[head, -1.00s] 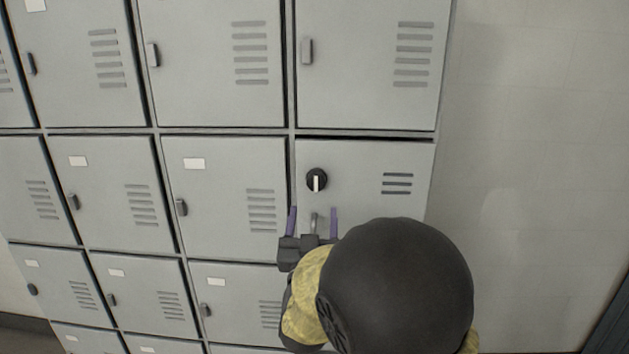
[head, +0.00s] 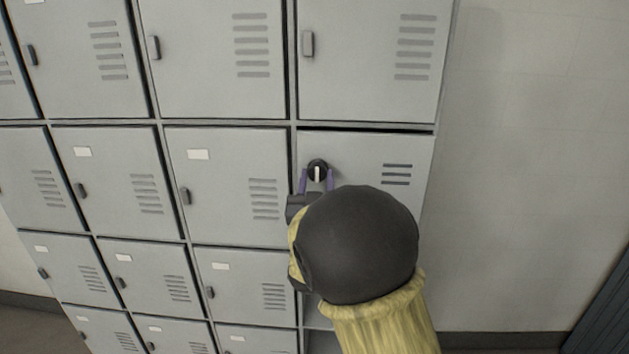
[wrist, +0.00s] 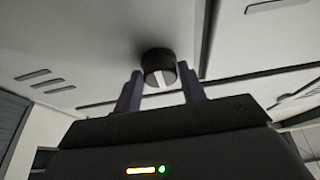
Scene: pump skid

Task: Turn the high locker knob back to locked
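The locker knob (head: 317,169) is a round black dial with a white pointer bar. It sits on the grey locker door (head: 362,205) with three dark vent slots, and its bar looks upright in the head view. My gripper (head: 317,181) is open, with its two purple fingers at either side of the knob's lower part. In the wrist view the knob (wrist: 159,69) shows between and just beyond the fingertips of my gripper (wrist: 160,82). I cannot tell whether the fingers touch it. My arm hides the lower part of the door.
Other grey locker doors (head: 215,60) with small handles surround this door on the left and above. A bare pale wall (head: 520,160) is to the right. A dark slatted panel (head: 600,300) stands at the far lower right.

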